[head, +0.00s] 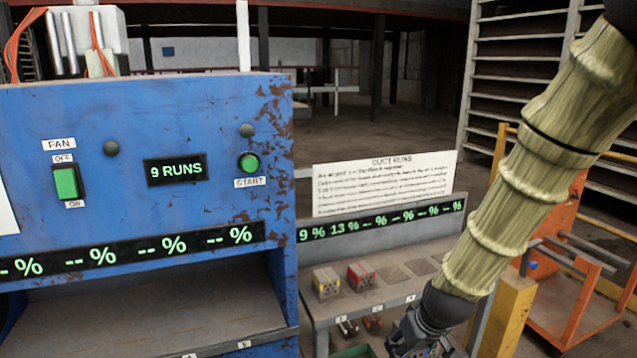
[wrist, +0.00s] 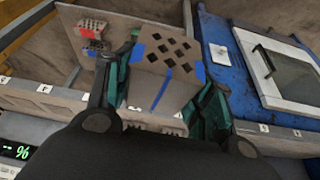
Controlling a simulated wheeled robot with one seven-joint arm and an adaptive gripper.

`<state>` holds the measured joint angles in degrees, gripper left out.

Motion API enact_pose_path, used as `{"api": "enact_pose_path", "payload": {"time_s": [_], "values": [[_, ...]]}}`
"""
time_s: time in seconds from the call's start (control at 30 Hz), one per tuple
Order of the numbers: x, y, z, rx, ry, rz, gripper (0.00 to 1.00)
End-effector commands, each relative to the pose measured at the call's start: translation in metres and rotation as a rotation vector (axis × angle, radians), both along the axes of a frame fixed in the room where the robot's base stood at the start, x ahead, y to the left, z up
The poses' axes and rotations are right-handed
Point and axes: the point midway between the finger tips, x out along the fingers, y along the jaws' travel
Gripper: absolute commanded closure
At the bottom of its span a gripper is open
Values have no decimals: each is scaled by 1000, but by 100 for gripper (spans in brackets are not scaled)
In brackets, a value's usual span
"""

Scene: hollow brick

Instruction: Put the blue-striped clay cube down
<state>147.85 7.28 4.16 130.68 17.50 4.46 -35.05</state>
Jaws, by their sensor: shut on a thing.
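The blue-striped clay cube (wrist: 165,62) shows in the wrist view as a grey block with diamond-shaped holes in one face and blue stripes at its edges. My gripper (wrist: 168,92) is shut on it, with teal fingers on its left and right sides. In the head view my gripper (head: 420,335) is at the bottom edge, in front of the grey shelf, and the held cube cannot be made out. The wrist view does not show clearly whether the cube touches anything below it.
On the grey shelf (head: 350,309) stand a yellow-striped cube (head: 326,284) and a red-striped cube (head: 361,275). Dark square marks (head: 393,273) to their right are bare. A blue machine (head: 200,130) stands left with an open bay (head: 150,300). An orange frame (head: 570,300) stands right.

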Motion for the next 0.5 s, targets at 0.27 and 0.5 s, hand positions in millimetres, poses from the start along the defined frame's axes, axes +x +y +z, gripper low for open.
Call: {"api": "enact_pose_path", "payload": {"time_s": [0.27, 0.5], "values": [[-6, 8, -62, 4, 7, -95, 71], [-18, 15, -114, 0, 8, -182, 71]]}}
